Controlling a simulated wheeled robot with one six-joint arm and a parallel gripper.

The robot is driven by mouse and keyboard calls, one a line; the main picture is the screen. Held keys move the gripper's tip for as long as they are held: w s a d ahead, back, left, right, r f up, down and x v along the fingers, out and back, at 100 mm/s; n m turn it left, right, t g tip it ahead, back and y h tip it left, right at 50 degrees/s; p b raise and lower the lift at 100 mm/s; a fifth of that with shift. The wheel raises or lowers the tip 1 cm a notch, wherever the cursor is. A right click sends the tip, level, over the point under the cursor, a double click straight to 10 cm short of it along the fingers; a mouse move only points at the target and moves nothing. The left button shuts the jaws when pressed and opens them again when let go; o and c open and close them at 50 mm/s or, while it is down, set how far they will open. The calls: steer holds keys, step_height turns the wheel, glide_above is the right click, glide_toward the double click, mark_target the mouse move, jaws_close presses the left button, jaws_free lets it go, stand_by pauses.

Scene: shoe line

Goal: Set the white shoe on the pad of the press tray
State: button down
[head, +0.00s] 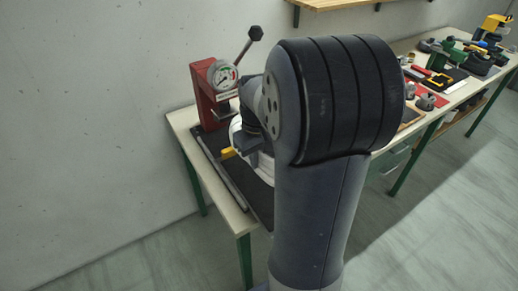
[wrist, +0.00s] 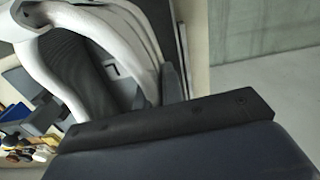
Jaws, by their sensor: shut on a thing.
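The white shoe (wrist: 145,45) fills the upper left of the wrist view, its dark inside facing the camera. My gripper (head: 251,148) is shut on it. In the head view, white parts of the shoe (head: 265,170) show beside my wrist; my arm hides the rest. The red press (head: 203,100) with a round gauge stands at the back of the near table end. Its dark tray (head: 212,142) lies in front, below my gripper. The pad and any contact between shoe and tray are hidden or unclear.
A light rail (head: 222,173) runs along the tray's left side. A yellow piece (head: 228,153) shows beside my gripper. Tools and parts crowd the bench (head: 448,100) to the right. A wooden shelf (head: 318,4) hangs on the wall above.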

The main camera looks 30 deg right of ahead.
steer(key=shift+f+b, duration=4.5)
steer(key=shift+f, duration=1.4)
steer(key=shift+f+b, duration=0.35)
steer(key=shift+f, duration=0.1)
steer(key=c, duration=1.5)
jaws_free()
step_height(320, 180, up, 11)
steer(key=shift+f, duration=0.1)
steer(key=shift+f, duration=0.1)
step_height(320, 180, down, 10)
steer(key=shift+f, duration=0.15)
steer(key=shift+r+p, duration=0.25)
steer(key=shift+p, duration=0.1)
